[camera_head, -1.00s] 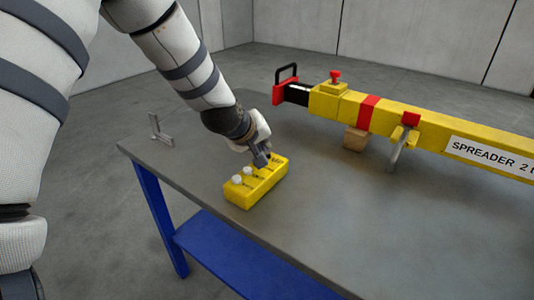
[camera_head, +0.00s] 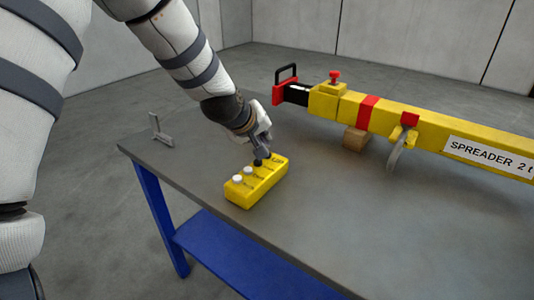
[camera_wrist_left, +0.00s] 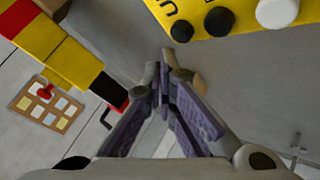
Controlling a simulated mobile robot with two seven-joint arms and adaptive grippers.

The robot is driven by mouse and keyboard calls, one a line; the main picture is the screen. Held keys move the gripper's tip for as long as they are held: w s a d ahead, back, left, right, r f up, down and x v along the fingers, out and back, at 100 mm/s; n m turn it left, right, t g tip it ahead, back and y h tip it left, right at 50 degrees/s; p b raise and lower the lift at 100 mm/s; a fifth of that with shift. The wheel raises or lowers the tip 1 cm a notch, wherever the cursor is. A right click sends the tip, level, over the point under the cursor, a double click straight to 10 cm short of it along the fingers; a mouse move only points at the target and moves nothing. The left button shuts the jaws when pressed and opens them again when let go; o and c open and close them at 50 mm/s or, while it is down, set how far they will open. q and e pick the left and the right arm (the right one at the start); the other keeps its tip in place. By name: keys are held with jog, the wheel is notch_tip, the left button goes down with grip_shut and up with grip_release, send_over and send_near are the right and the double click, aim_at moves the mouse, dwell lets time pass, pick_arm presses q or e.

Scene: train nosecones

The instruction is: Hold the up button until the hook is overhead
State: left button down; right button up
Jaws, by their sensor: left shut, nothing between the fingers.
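The yellow control box (camera_head: 262,190) sits on the table near its left edge, with white and black buttons along its top. The wrist view shows two black buttons, one (camera_wrist_left: 181,31) beside a letter "U", and a white button (camera_wrist_left: 277,12). My left gripper (camera_head: 263,155) is over the box's far end; its fingertips (camera_wrist_left: 165,75) are closed and empty. In the wrist view they show apart from the buttons; I cannot tell whether they touch one. A grey hook (camera_head: 396,158) hangs under the spreader beam. No hook shows overhead. My right gripper is out of view.
The yellow spreader beam (camera_head: 350,108) extends along the table's far side, on a wooden block (camera_head: 355,139). A grey metal bracket (camera_head: 160,131) stands at the table's left corner.

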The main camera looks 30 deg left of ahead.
pick_arm(q)
jog(key=shift+r, duration=2.35)
